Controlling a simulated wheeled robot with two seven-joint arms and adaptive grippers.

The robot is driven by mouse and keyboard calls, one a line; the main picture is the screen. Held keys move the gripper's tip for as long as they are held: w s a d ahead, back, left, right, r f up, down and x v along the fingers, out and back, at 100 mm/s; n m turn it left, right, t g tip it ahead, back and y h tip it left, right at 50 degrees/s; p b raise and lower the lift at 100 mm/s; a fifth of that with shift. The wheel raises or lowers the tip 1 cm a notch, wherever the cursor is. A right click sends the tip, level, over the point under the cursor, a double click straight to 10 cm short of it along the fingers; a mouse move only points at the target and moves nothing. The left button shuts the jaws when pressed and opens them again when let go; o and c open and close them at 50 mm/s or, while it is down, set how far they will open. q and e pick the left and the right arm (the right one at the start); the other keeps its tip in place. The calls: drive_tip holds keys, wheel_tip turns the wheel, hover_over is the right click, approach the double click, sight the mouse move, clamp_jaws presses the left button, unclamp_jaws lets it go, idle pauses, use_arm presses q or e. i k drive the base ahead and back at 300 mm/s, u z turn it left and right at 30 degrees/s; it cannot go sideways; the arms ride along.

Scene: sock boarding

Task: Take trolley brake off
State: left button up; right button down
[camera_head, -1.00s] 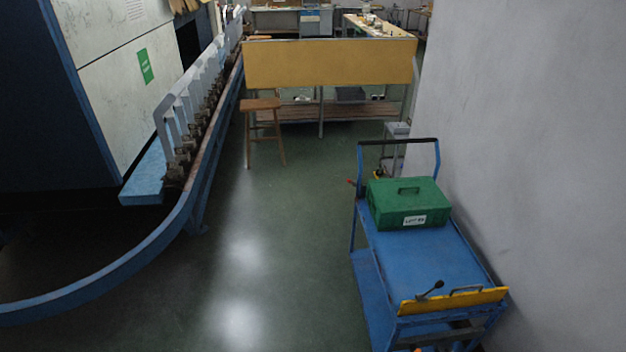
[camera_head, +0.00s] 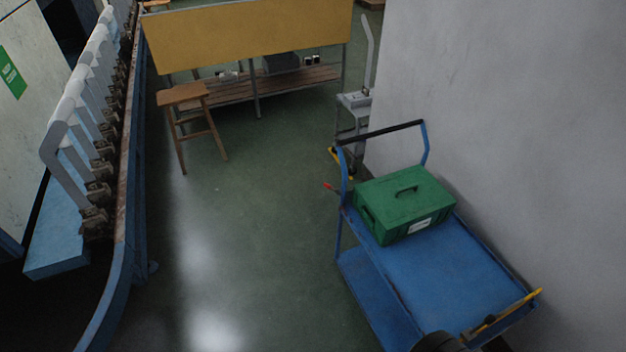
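A blue two-deck trolley (camera_head: 455,280) stands on the right beside the grey wall, with its push handle (camera_head: 380,132) at the far end. A small red-tipped lever (camera_head: 328,186) sticks out to the left near the foot of the handle. A yellow edge piece (camera_head: 527,300) shows at the trolley's near end. The frames do not show clearly which part is the brake. A dark rounded shape (camera_head: 437,342) at the bottom edge covers part of the near end; I cannot tell what it is. Neither of my grippers can be made out.
A green box (camera_head: 405,200) sits on the trolley's top deck. A wooden stool (camera_head: 185,96) and a yellow-fronted bench (camera_head: 250,38) stand farther back. A grey stand (camera_head: 355,100) is behind the trolley. A blue-railed machine (camera_head: 125,230) lines the left. Green floor (camera_head: 255,210) is open between.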

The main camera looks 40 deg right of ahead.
sight(338, 192)
drive_tip(key=z, duration=0.3)
drive_tip(key=i, duration=0.95)
drive_tip(key=z, duration=0.4)
